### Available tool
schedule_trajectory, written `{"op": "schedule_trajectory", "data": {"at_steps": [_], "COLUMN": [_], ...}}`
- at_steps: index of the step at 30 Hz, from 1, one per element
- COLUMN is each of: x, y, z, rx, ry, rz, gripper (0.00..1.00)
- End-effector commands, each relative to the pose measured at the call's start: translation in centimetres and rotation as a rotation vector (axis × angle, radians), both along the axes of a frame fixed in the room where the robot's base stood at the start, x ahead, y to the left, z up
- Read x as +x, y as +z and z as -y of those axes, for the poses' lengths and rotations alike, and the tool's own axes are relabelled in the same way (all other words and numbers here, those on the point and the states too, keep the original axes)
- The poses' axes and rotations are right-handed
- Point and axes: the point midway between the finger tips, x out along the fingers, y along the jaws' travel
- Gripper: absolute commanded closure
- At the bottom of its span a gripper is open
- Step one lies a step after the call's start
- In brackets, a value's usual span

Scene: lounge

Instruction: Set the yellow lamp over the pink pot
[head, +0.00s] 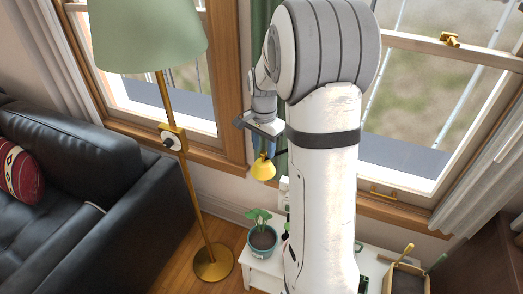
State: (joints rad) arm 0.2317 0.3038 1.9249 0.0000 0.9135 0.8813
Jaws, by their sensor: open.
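The yellow lamp (263,168) shows as a small yellow cone-shaped shade, just below my gripper (263,148) in the head view. My gripper points down and is open. I cannot tell whether its fingers touch the lamp or only line up with it. The lamp looks above the level of the white table. I cannot make out a pink pot. My arm hides the middle of the table, where a small dark and reddish bit shows at its left edge.
A green plant in a teal pot (263,242) stands on the white table (262,275). A floor lamp (190,200) with a pale green shade stands left, by a black sofa (100,200). A tray with long-handled items (405,278) sits right. Windows are behind.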

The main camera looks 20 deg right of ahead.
Motion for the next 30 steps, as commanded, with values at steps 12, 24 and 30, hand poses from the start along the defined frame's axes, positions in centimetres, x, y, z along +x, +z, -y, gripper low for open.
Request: {"op": "schedule_trajectory", "data": {"at_steps": [12,24,30], "x": [0.0,0.0,0.0], "y": [-3.0,-3.0,-3.0], "z": [-0.2,-0.2,-0.2], "rx": [0.000,0.000,0.000], "ry": [0.004,0.006,0.006], "rz": [0.000,0.000,0.001], "gripper": [0.57,0.79,0.95]}}
